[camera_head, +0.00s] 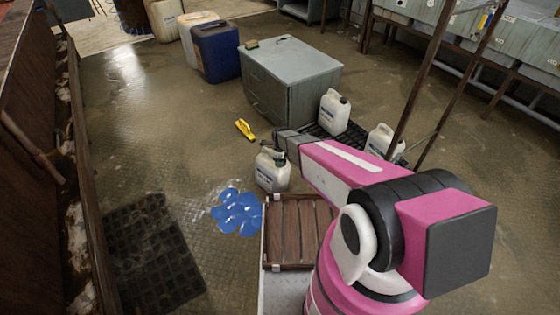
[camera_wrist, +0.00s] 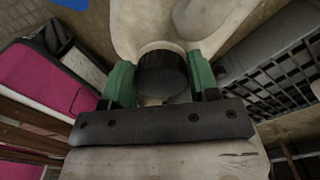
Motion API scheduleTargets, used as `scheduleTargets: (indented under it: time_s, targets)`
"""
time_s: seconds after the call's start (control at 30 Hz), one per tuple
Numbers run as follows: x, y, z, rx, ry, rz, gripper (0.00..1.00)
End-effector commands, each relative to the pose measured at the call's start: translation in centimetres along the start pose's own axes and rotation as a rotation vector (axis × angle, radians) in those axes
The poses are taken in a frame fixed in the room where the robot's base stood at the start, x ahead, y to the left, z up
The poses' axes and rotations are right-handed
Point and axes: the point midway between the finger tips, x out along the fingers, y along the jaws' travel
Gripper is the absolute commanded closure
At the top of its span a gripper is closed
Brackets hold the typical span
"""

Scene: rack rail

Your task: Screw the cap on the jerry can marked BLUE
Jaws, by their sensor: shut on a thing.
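A whitish jerry can (camera_head: 272,174) stands on the floor beside a blue patch, at the centre of the head view. Its label is too small to read. In the wrist view the can's pale body (camera_wrist: 125,25) fills the top middle. My gripper (camera_wrist: 161,82) has its green fingers on both sides of a round black cap (camera_wrist: 162,72) and is shut on it. The cap is at the can's mouth; I cannot tell how far it is screwed on. In the head view my gripper (camera_head: 276,150) is at the can's top and partly hides the cap.
Two more white jerry cans (camera_head: 334,112) (camera_head: 381,143) stand right, by a black grate (camera_head: 322,136). A grey cabinet (camera_head: 318,82) stands behind. A yellow object (camera_head: 245,129) and the blue patch (camera_head: 238,212) lie on the floor. Floor at left is mostly free.

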Motion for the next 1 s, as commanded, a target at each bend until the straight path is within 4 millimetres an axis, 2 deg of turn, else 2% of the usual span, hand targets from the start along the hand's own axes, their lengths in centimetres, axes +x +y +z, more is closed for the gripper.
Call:
scheduleTargets:
  time_s: [0.5,0.8,0.83,0.9,0.93,1.0]
  targets:
    - [0.06,-0.08,-0.06,0.54,0.001,-0.003,0.76]
    - [0.03,-0.05,-0.01,0.579,-0.001,-0.002,0.76]
    - [0.03,-0.05,-0.01,0.579,-0.001,-0.002,0.43]
    - [0.02,-0.04,0.0,0.579,-0.001,-0.002,0.2]
    - [0.02,-0.03,0.0,0.579,-0.001,-0.002,0.16]
    - [0.02,-0.03,0.0,0.578,-0.001,-0.001,0.16]
